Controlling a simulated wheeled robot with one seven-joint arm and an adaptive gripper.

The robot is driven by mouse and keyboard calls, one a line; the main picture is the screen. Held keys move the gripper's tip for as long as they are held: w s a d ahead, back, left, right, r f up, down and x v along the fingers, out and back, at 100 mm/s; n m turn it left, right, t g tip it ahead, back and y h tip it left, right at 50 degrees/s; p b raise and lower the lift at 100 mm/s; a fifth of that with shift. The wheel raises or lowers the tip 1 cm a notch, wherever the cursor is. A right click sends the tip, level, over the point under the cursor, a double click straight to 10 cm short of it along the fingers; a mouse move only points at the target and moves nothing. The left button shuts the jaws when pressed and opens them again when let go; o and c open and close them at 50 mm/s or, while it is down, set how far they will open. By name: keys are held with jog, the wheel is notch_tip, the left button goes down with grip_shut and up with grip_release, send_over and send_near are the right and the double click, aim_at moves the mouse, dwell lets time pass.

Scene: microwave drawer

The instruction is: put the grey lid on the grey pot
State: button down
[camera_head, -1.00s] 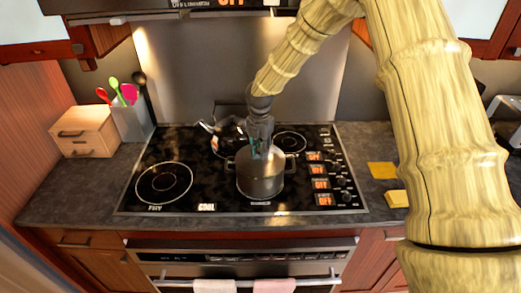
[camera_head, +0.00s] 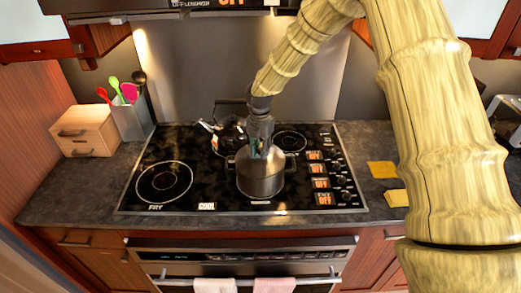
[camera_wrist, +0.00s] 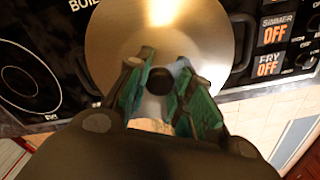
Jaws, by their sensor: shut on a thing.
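The grey pot (camera_head: 260,184) stands on the front right burner of the cooktop, with a handle on each side. The grey lid (camera_wrist: 208,42) fills the top middle of the wrist view, and its round dark knob sits between my fingers. My gripper (camera_head: 259,150) is right over the pot and points down. In the wrist view my gripper (camera_wrist: 160,82) is shut on the lid's knob. In the head view the lid is at the pot's top, partly behind my gripper. I cannot tell whether its rim sits fully on the pot.
A dark kettle (camera_head: 232,132) stands close behind the pot to the left. The front left burner (camera_head: 165,182) is bare. A wooden box (camera_head: 84,131) and a utensil holder (camera_head: 132,120) stand at the left. Yellow sponges (camera_head: 396,198) lie on the right counter.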

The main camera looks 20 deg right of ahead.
jog(key=shift+f, duration=0.45)
dwell(1.0)
jog(key=c, duration=1.2)
grip_release()
jog(key=shift+o, duration=0.2)
jog(key=o, duration=0.5)
jog(key=shift+c, duration=0.2)
jog(key=shift+r, duration=0.15)
jog(key=shift+r+p, duration=0.5)
jog(key=shift+r, duration=2.85)
